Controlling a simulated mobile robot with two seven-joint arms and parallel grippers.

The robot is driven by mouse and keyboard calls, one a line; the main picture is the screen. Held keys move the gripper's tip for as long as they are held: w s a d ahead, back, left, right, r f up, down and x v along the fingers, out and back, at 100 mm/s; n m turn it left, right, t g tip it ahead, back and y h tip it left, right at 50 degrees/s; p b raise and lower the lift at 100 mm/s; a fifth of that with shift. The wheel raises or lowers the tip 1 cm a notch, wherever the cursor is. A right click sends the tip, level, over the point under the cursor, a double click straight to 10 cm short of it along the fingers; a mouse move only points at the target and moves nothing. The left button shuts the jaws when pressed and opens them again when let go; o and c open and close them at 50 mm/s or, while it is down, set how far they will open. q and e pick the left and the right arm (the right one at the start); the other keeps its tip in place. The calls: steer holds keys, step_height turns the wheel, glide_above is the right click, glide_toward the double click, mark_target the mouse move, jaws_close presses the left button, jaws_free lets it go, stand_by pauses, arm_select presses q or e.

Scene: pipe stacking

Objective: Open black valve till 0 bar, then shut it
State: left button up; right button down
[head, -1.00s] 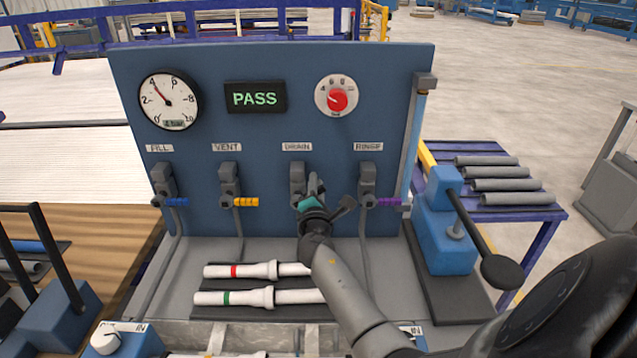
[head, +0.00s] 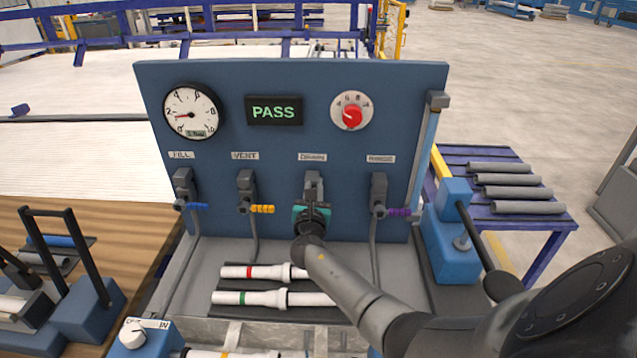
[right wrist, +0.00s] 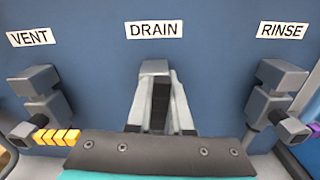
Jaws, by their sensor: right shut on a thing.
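The drain valve (head: 314,180) is on the blue panel under the DRAIN label. In the right wrist view its grey body (right wrist: 155,68) shows straight ahead. My right gripper (head: 312,208) is at this valve, shut on its black handle; a dark strip (right wrist: 159,104) shows between the fingers in the right wrist view. The handle is mostly hidden by the gripper in the head view. The round pressure gauge (head: 193,112) has its needle pointing left, near the 2 mark; its small digital readout is too blurred to read. My left gripper is not in view.
The fill valve (head: 184,190) with blue handle, vent valve (head: 247,190) with yellow handle and rinse valve (head: 379,192) with purple handle flank the drain valve. A PASS display (head: 274,111) and red knob (head: 352,116) sit above. White pipes (head: 262,298) lie below.

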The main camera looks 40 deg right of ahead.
steer(key=shift+w+a+r+n, duration=0.1)
steer(key=shift+w+a+n, duration=0.1)
steer(key=shift+n, duration=0.5)
steer(key=c, duration=0.8)
jaws_free()
steer(key=shift+a+p, duration=0.1)
steer(key=shift+p, duration=0.2)
steer(key=shift+s+a, duration=0.2)
steer(key=p+v, duration=0.1)
steer(key=v, duration=1.3)
steer(key=shift+s+a+p, duration=0.15)
steer(key=shift+s+p, duration=0.1)
steer(key=shift+p, duration=0.15)
